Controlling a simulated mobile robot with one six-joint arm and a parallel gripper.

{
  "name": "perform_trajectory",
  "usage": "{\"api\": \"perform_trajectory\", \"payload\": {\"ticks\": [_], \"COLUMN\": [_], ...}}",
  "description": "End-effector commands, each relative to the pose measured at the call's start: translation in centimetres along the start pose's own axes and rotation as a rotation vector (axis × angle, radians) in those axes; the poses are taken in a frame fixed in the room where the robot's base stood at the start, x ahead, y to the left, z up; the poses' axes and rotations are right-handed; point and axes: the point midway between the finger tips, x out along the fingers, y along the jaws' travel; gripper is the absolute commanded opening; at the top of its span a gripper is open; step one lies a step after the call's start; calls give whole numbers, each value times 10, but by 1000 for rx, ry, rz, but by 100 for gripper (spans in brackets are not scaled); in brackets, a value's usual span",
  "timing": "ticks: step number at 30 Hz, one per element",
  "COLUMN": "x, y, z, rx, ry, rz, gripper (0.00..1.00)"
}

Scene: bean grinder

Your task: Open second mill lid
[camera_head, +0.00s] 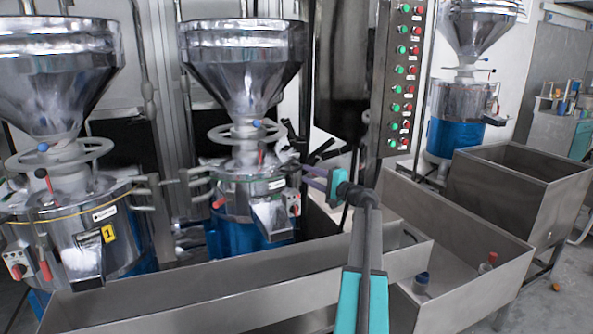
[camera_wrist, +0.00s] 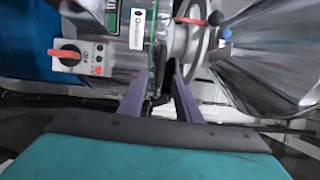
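The second mill (camera_head: 250,205) is the middle one, with a steel upper body, a blue lower part, a funnel hopper and a handwheel (camera_head: 245,133). Its round lid (camera_head: 225,172) looks level and closed on the body, though its far side is hidden. My gripper (camera_head: 300,172) reaches in from the right at the lid's right edge. In the wrist view my gripper (camera_wrist: 160,78) has its two purple fingers apart, with a dark narrow part between their tips. I cannot tell whether they touch it. The mill body (camera_wrist: 120,40) fills the upper left there.
The first mill (camera_head: 75,225), with a yellow "1" label, stands at left. A long steel trough (camera_head: 230,290) runs in front of both mills. A button panel (camera_head: 400,85) stands behind my arm. A third mill (camera_head: 460,110) and a steel bin (camera_head: 515,190) are at right.

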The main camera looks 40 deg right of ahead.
Motion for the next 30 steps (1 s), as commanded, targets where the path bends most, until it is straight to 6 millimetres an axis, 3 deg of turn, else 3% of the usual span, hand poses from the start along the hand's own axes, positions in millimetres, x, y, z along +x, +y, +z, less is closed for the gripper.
{"api": "perform_trajectory", "payload": {"ticks": [6,13,27,30], "x": [34,60,70,70], "y": [-1,-1,0,0], "z": [-1,0,1,2], "rx": [0,0,0,0], "ry": [-2,-2,-2,-2], "rz": [0,0,0,0], "gripper": [31,31,31,18]}}
